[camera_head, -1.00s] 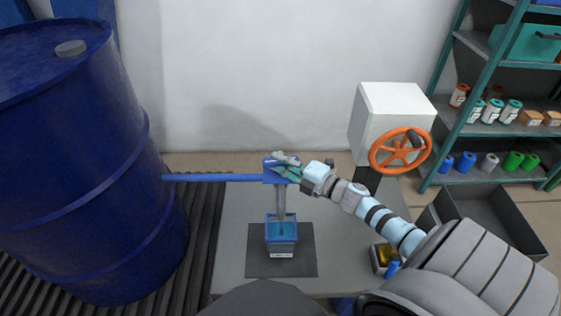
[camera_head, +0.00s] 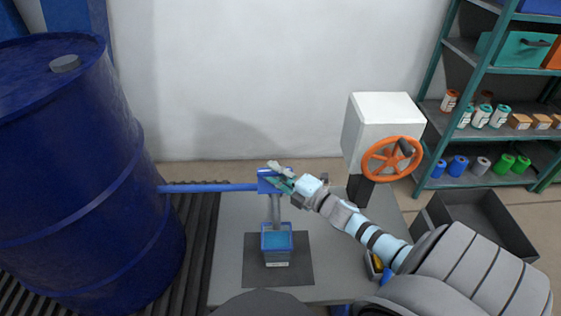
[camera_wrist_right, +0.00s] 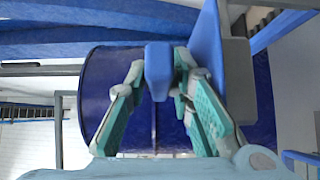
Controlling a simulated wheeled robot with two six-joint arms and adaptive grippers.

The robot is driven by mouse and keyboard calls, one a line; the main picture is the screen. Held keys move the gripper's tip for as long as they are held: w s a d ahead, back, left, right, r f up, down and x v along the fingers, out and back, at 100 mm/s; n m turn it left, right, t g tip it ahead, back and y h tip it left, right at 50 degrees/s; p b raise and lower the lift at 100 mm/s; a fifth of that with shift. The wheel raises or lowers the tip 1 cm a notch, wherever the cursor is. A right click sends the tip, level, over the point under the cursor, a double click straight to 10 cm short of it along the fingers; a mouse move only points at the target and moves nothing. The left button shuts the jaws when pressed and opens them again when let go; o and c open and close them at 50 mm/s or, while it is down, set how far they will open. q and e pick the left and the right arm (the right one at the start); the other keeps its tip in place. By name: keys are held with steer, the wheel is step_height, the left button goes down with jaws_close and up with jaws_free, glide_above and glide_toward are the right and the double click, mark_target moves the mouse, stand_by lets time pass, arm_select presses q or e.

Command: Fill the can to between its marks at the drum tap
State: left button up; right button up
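The blue drum (camera_head: 75,190) stands at the left. A blue pipe (camera_head: 210,188) runs from it to the blue tap (camera_head: 268,183). The can (camera_head: 277,258), blue-rimmed with a pale label, stands upright below the tap. Blue liquid shows inside, and a grey column (camera_head: 277,212) reaches from the tap down to it. The can's marks are too small to make out. My right gripper (camera_head: 280,178) is at the tap. In the right wrist view its green-padded fingers are closed around the blue tap lever (camera_wrist_right: 158,70). My left gripper is out of view.
The can stands on a dark mat (camera_head: 300,272) on a grey table (camera_head: 230,240). A white box with an orange handwheel (camera_head: 392,158) stands to the right. A grey bin (camera_head: 480,220) and a stocked shelf rack (camera_head: 480,137) are farther right.

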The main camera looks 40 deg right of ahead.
steer(key=s+d, duration=0.2)
steer(key=s, duration=0.9)
steer(key=shift+s, duration=0.35)
